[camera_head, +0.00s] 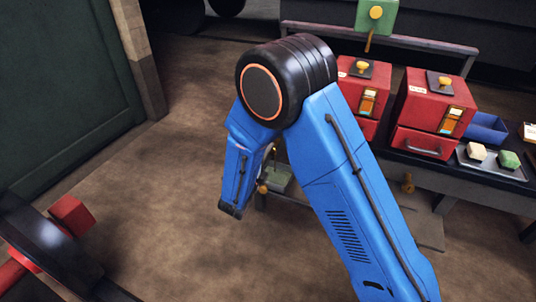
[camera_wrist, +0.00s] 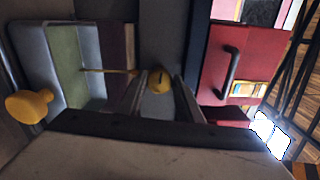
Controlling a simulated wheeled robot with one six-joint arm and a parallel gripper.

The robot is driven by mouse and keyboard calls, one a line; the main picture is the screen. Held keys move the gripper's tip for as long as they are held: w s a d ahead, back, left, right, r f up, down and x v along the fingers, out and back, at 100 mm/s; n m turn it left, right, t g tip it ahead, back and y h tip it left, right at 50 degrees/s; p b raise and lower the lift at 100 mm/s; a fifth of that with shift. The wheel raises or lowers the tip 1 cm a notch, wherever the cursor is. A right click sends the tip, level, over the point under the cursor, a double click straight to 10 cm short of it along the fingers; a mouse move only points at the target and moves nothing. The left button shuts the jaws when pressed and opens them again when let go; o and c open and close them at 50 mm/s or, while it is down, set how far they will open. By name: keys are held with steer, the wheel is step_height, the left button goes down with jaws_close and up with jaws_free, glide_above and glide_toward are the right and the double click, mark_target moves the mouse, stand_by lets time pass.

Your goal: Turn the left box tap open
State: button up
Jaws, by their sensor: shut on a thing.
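In the wrist view a round brass tap knob (camera_wrist: 158,80) sits between the two fingers of my gripper (camera_wrist: 157,92). My gripper is shut on this knob. A thin brass rod (camera_wrist: 105,71) runs from it to the left. A red box (camera_wrist: 222,65) with a dark handle lies just right of the knob in this turned view. In the head view the left red box (camera_head: 368,83) stands on the bench, partly covered by my blue arm. The arm hides its tap and my fingers there.
A blue bin (camera_head: 486,128) and a tray (camera_head: 491,163) with small blocks stand right of the boxes. A green box with a brass knob (camera_head: 376,13) hangs behind. A yellow knob (camera_wrist: 28,105) is near the wrist camera.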

steer(key=shift+n, duration=0.6)
steer(key=o, duration=1)
steer(key=shift+a, duration=0.1)
steer(key=v, duration=1.7)
steer(key=shift+s, duration=0.2)
